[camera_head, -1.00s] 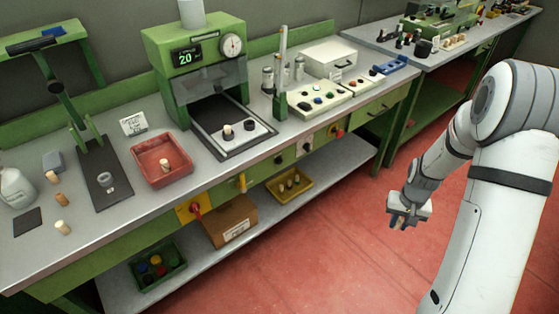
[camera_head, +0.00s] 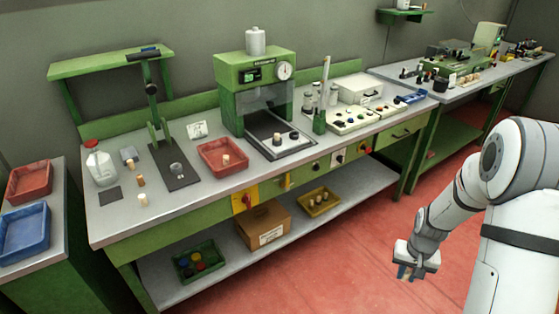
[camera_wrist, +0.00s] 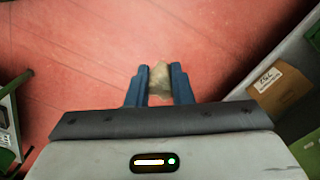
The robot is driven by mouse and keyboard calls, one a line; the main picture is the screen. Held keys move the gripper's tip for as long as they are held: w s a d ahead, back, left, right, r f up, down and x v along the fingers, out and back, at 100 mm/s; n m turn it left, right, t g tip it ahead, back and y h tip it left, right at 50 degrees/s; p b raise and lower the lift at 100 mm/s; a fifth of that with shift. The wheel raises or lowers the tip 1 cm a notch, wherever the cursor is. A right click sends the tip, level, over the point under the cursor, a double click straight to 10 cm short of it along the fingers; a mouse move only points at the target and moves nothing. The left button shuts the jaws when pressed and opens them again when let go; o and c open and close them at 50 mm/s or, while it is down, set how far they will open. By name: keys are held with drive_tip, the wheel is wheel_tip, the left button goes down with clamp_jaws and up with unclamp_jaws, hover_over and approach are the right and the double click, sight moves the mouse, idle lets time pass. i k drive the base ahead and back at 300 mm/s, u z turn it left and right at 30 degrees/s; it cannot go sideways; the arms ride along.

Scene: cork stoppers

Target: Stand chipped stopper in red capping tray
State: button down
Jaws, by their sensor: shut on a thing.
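My gripper (camera_head: 408,273) is low over the red floor, in front of the benches, at the right of the head view. In the wrist view my gripper (camera_wrist: 160,72) has its two blue fingers shut on a pale tan, uneven piece, which looks like the chipped stopper (camera_wrist: 159,82). Its chip cannot be made out clearly. A red tray (camera_head: 238,172) lies on the main bench, left of the green press, with one cork stopper (camera_head: 226,159) standing in it. Another red tray (camera_head: 30,182) is on the side bench at the far left. My gripper is far from both.
A blue tray (camera_head: 24,232) is at the far left. A cardboard box (camera_head: 263,224) and yellow tray (camera_head: 318,203) sit on the lower shelf. Floor ahead is open.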

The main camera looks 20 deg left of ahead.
sight(219, 156)
drive_tip(key=u, duration=1.4)
drive_tip(key=i, duration=1)
drive_tip(key=u, duration=0.1)
